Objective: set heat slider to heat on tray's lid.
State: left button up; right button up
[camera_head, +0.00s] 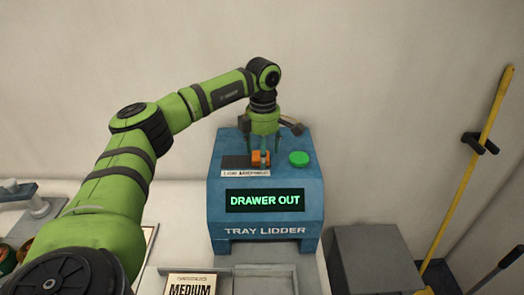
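The blue tray lidder (223,185) stands in the middle of the bench. Its display (265,200) reads "DRAWER OUT". The orange heat slider knob (260,158) is on its top, at the right end of a dark track (234,162), above a white label strip (246,173) too small to read surely. The drawer (265,272) is out at the front of the machine. A card (190,285) in front reads "MEDIUM". My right gripper is not in view.
A green button (298,158) sits on the machine just right of my gripper. A grey box (374,258) stands to the right. A yellow-handled pole (487,135) leans at the far right wall. Containers (8,258) stand at the far left.

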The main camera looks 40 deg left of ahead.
pick_arm(q)
jog(key=shift+r, duration=0.1)
notch_tip(320, 180, up, 12)
dwell(0.4)
dwell(0.4)
